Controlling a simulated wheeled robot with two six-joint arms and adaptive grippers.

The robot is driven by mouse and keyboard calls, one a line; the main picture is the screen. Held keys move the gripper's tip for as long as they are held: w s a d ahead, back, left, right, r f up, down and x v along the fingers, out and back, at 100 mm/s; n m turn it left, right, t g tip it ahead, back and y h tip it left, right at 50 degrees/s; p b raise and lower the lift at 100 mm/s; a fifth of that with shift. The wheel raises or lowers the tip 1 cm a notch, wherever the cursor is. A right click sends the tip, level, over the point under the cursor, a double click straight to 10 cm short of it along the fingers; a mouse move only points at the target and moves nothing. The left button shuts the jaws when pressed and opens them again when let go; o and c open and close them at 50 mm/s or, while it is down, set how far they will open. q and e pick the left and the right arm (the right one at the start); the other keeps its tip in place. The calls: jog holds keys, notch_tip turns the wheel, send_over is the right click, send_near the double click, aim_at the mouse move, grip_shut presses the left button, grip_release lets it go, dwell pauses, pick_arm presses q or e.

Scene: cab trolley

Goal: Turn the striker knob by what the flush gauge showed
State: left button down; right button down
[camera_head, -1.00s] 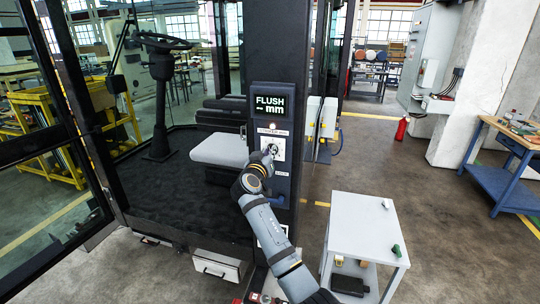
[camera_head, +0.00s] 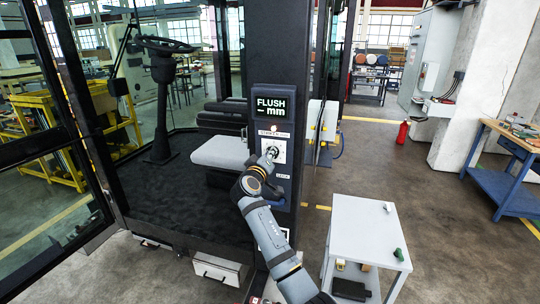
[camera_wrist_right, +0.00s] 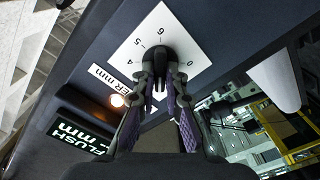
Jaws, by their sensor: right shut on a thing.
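The striker knob (camera_wrist_right: 158,66) is black and sits on a white dial plate (camera_wrist_right: 143,37) with printed numbers. In the head view the dial plate (camera_head: 280,148) is on the dark post. My right gripper (camera_wrist_right: 161,82) is shut on the knob, its fingers on both sides of it. In the head view the right gripper (camera_head: 269,155) is small and partly hides the knob. The display (camera_head: 273,109) above reads FLUSH and mm with dashes, no number; it also shows in the wrist view (camera_wrist_right: 76,138). My left gripper is not in view.
A small lamp (camera_wrist_right: 117,100) glows between display and dial. A grey trolley (camera_head: 352,225) with a green item (camera_head: 399,254) stands right of the post. The cab seat (camera_head: 220,151) is left of the post. A blue bench (camera_head: 500,185) stands far right, with open floor before it.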

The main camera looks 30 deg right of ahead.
jog(key=c, duration=1.4)
grip_release()
jog(key=v, duration=0.7)
jog(key=shift+s+a, duration=0.2)
